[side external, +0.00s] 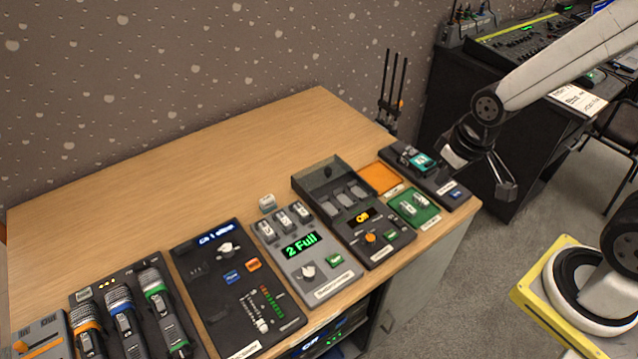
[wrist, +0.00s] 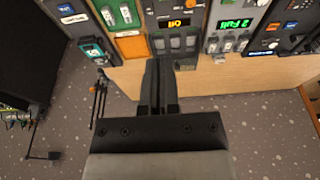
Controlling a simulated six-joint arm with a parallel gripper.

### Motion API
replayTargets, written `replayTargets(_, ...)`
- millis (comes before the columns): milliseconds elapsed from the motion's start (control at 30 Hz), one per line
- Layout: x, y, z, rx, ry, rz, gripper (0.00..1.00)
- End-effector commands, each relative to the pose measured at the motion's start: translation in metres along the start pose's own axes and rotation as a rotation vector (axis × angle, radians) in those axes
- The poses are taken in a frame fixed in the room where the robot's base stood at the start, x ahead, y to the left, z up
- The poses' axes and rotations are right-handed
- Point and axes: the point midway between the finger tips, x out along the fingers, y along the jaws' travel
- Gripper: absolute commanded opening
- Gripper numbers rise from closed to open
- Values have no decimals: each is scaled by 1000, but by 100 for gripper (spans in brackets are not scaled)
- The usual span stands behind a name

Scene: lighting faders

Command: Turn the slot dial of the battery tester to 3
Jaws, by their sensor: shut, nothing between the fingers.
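The battery tester (side external: 272,248) is a light grey box on the table, and its green display reads "2 Full". Its slot dial (side external: 308,271) is a pale knob below the display, beside a green button (side external: 335,260). Several battery slots line its far end. In the wrist view the tester (wrist: 213,30) shows at the upper right, with its display legible and its dial not clear. My gripper (side external: 507,197) hangs beyond the right end of the table, away from the tester. In the wrist view its fingers (wrist: 159,62) are together with nothing between them.
A dark unit (side external: 376,250) showing "Off" stands right of the tester, and a black fader unit (side external: 213,262) stands left. A small pale block (side external: 267,203) lies behind the tester. Orange (side external: 381,179) and green (side external: 428,219) pads lie rightward. The table's back (side external: 200,155) is clear.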

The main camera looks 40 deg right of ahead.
Motion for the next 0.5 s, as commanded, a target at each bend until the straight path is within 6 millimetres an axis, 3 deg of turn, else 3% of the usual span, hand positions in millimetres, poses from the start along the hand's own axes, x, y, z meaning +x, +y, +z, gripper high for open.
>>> replayTargets(33,0,0,0,-1,0,0,19)
replayTargets(200,2,-4,-5,-30,-5,-3,73)
replayTargets(500,24,-36,-34,-256,-46,-26,74)
